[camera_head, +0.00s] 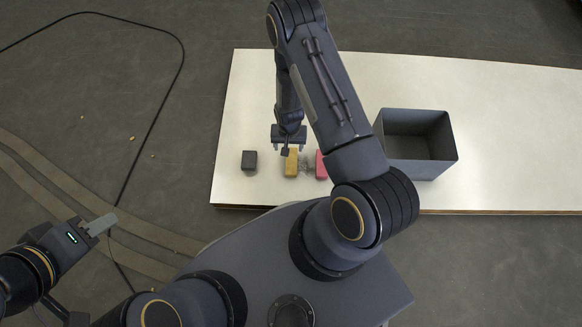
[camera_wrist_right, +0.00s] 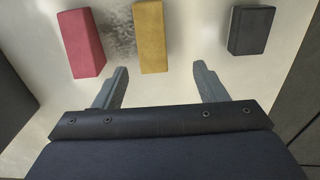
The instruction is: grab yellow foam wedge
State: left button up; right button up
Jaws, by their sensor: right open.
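The yellow foam wedge (camera_head: 291,165) lies on the pale table near its front edge, between a dark block and a red one. In the right wrist view the yellow wedge (camera_wrist_right: 151,35) is just beyond the fingertips, lined up between them. My right gripper (camera_head: 289,148) is open and empty above the table by the wedge; its two spread fingers show in the wrist view (camera_wrist_right: 161,68). My left gripper (camera_head: 101,224) is away at the lower left over the floor, with nothing visible in it; its finger gap does not show clearly.
A dark block (camera_head: 249,160) lies left of the wedge, and a red block (camera_head: 321,165) lies right of it, partly hidden by my right arm. A grey open bin (camera_head: 434,168) stands farther right. The table's (camera_head: 500,130) right side is clear. A cable (camera_head: 150,120) runs across the floor.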

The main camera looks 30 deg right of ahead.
aim_at(291, 160)
jog(key=f, duration=0.2)
jog(key=f+b, duration=0.1)
jog(key=s+f, duration=0.1)
jog(key=f, duration=0.1)
jog(key=shift+f, duration=0.35)
jog(key=f+b, duration=0.2)
jog(key=f, duration=0.1)
jog(key=f+b, duration=0.1)
jog(key=f, duration=0.1)
jog(key=shift+s+d+f, duration=0.1)
jog(key=shift+d, duration=0.15)
jog(key=c, duration=1)
jog(key=shift+c, duration=0.2)
